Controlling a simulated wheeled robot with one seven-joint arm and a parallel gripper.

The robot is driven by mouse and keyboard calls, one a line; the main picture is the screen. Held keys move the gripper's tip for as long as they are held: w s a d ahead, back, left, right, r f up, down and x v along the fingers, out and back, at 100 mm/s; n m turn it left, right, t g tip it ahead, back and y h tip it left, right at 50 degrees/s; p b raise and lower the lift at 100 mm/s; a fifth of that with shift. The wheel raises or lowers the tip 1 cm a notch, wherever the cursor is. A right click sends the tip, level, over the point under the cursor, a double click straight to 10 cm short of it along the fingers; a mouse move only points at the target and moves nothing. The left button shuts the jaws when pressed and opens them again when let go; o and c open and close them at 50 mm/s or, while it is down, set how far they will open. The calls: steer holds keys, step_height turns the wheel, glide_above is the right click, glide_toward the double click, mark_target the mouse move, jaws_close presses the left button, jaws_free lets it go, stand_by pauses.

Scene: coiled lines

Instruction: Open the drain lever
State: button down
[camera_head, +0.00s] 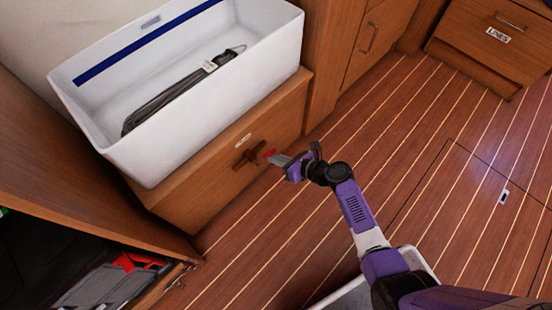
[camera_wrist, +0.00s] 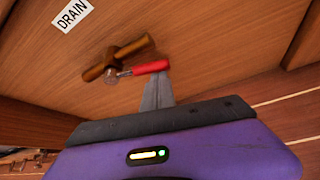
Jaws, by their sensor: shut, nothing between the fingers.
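The drain lever is a red handle (camera_wrist: 150,67) on a brass valve (camera_wrist: 110,67), mounted on the wooden front under the white basin. In the head view the red handle (camera_head: 269,153) and the brown-looking valve (camera_head: 250,155) show just left of my gripper (camera_head: 276,158). In the wrist view the handle points right, and my gripper's fingertips (camera_wrist: 158,80) are at its right end. The fingers are together with nothing between them. I cannot tell whether they touch the handle. A white label reading DRAIN (camera_wrist: 73,15) is above left of the valve.
The white basin (camera_head: 230,85) holds a dark coiled line (camera_head: 180,92) with a tag. A drawer labelled LINES (camera_head: 498,34) is at the back right. An open compartment with a red and grey item (camera_head: 125,280) is at the lower left. The plank floor on the right is clear.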

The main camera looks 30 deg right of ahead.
steer(key=shift+w+d+r+n+h+p, duration=0.15)
steer(key=shift+r+n+h+p, duration=0.45)
steer(key=shift+p, duration=0.4)
steer(key=shift+s+d+r+n+h+p, duration=0.1)
steer(key=shift+r+n+h+p, duration=0.45)
steer(key=shift+p, duration=0.45)
steer(key=shift+f, duration=0.15)
step_height(320, 180, down, 4)
steer(key=b, duration=0.4)
steer(key=p+v, duration=0.5)
steer(key=v, duration=0.5)
steer(key=shift+s+d+t, duration=0.2)
steer(key=shift+s+t, duration=0.1)
steer(key=shift+s, duration=0.15)
steer(key=shift+f, duration=0.15)
